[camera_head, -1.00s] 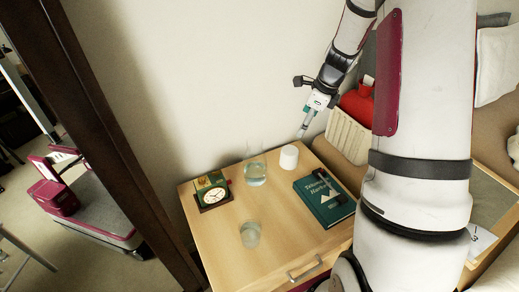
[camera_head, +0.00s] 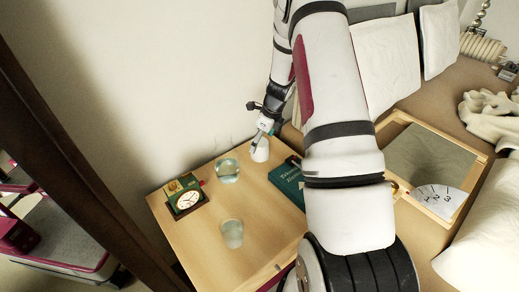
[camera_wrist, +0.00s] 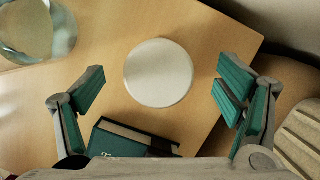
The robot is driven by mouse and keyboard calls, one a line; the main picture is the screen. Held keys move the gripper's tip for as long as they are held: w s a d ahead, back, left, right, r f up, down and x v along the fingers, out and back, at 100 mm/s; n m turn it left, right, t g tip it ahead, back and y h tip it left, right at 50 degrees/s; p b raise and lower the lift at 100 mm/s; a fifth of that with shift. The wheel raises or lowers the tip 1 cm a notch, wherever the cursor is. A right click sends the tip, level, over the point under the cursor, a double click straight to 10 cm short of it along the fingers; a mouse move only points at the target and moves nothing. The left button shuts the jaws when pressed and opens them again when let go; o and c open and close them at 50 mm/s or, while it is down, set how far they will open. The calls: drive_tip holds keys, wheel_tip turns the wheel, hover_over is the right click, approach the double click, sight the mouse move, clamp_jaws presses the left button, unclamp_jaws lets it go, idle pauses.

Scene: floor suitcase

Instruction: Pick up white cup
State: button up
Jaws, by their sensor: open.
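The white cup (camera_head: 260,150) stands on the wooden table near its back edge, beside a glass. In the wrist view the white cup (camera_wrist: 158,73) shows as a round pale shape seen from above. My gripper (camera_wrist: 158,92) is open, with one green-padded finger on each side of the cup's line and a wide gap between them. The cup lies between and slightly beyond the fingertips, and nothing is held. In the head view my gripper (camera_head: 257,138) is right at the cup, partly in front of it. I cannot tell its exact height above the cup.
A glass bowl (camera_head: 228,171) stands left of the cup, and a clear glass (camera_head: 232,233) stands nearer the front. A clock (camera_head: 187,198) sits at the left. A green book (camera_head: 287,182) lies close on the right, partly behind my arm. The wall is behind the table (camera_head: 195,235).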

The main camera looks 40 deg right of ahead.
drive_tip(key=b+x, duration=0.1)
drive_tip(key=x, duration=0.4)
drive_tip(key=shift+f, duration=0.1)
drive_tip(key=shift+s, duration=0.1)
drive_tip(key=c, duration=1.4)
